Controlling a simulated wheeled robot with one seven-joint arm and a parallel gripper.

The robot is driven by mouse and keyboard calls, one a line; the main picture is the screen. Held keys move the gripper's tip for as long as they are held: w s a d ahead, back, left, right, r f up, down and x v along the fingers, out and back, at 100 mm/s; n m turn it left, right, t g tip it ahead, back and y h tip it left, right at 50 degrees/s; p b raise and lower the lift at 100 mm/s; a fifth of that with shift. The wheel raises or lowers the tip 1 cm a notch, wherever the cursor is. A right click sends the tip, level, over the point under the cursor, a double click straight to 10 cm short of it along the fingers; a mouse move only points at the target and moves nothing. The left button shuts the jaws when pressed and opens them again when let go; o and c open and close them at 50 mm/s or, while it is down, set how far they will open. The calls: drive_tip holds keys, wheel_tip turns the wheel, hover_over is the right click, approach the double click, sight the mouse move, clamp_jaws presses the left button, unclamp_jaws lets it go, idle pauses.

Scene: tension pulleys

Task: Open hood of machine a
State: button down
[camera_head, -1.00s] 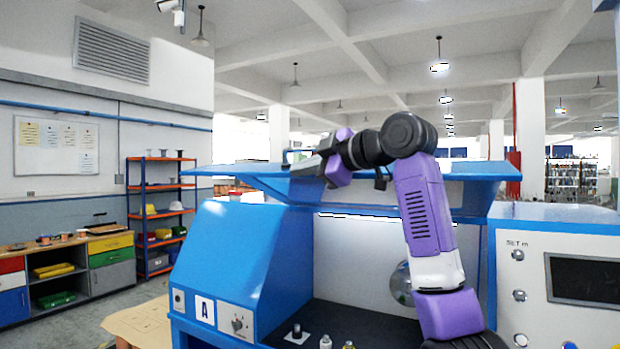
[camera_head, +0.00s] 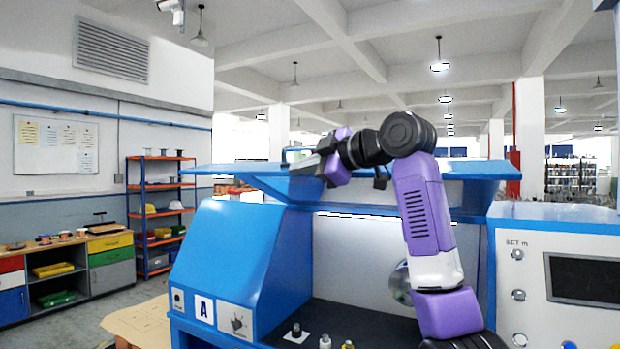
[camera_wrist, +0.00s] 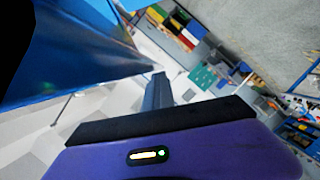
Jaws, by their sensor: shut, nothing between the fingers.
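Machine A is the blue machine (camera_head: 235,255) with the letter A on its front panel. Its blue hood (camera_head: 255,178) is raised and stands roughly level above the dark work bay, with a gap between hood and body. My purple and black arm reaches up across the bay. My gripper (camera_head: 308,167) is shut and empty by the hood's underside and front edge; I cannot tell if it touches. In the wrist view the gripper's finger (camera_wrist: 158,92) shows beside the blue hood surface (camera_wrist: 75,50).
A second machine with a screen (camera_head: 585,280) stands at the right. A knob (camera_head: 237,322) and small bottles (camera_head: 325,341) sit at the front. A shelf rack (camera_head: 160,215) and a cabinet with coloured drawers (camera_head: 110,245) stand at the left, with open floor before them.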

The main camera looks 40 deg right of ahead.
drive_tip(key=c, duration=2.2)
unclamp_jaws()
drive_tip(key=shift+m+g+h, duration=0.3)
drive_tip(key=shift+m+h, duration=0.2)
drive_tip(key=shift+h, duration=0.1)
drive_tip(key=d+f, duration=0.1)
drive_tip(key=d, duration=0.1)
drive_tip(key=d+f, duration=0.1)
drive_tip(key=d, duration=0.1)
drive_tip(key=shift+w+f, duration=0.2)
drive_tip(key=shift+f, duration=0.15)
drive_tip(key=c, duration=1.8)
unclamp_jaws()
drive_tip(key=o, duration=0.3)
drive_tip(key=a+r, duration=0.1)
drive_tip(key=a+y, duration=0.1)
drive_tip(key=a, duration=0.1)
drive_tip(key=shift+r+n, duration=0.4)
drive_tip(key=shift+o, duration=0.2)
drive_tip(key=shift+d+f, duration=0.1)
drive_tip(key=shift+d, duration=0.1)
drive_tip(key=r+v, duration=0.1)
drive_tip(key=v, duration=0.7)
drive_tip(key=shift+s+a+b, duration=0.15)
drive_tip(key=shift+s+b, duration=0.05)
drive_tip(key=shift+b, duration=0.1)
drive_tip(key=shift+a, duration=0.1)
